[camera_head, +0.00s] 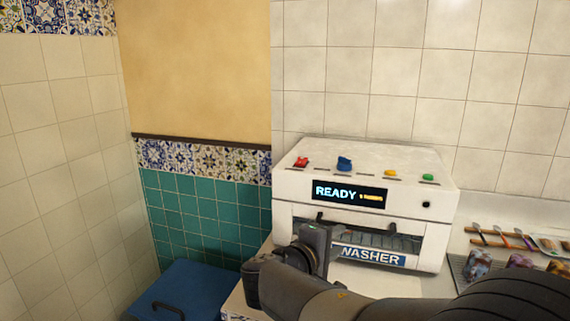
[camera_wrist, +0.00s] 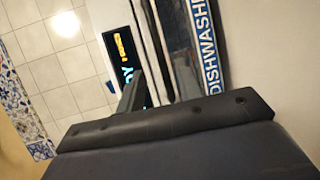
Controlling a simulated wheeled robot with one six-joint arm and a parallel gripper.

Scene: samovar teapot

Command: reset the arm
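My gripper (camera_head: 318,238) is in front of the left part of a white dishwasher (camera_head: 290,185), near its front opening. In the wrist view my gripper (camera_wrist: 158,78) has two dark fingers standing apart with nothing seen between them. It looks open and empty. The dishwasher front also shows in the wrist view, tilted, with its blue label (camera_wrist: 203,45) and lit display (camera_wrist: 122,50). In the head view the display (camera_head: 349,191) reads READY. My arm hides part of the label (camera_head: 372,256) and the lower left front. Whether the fingers touch the dishwasher I cannot tell.
Red (camera_head: 301,162), blue (camera_head: 344,163), yellow (camera_head: 390,173) and green (camera_head: 427,177) knobs sit on the dishwasher top. A rack (camera_head: 490,236) with utensils and several patterned items stands right. A blue lidded box (camera_head: 190,290) is low left. Tiled walls stand behind and left.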

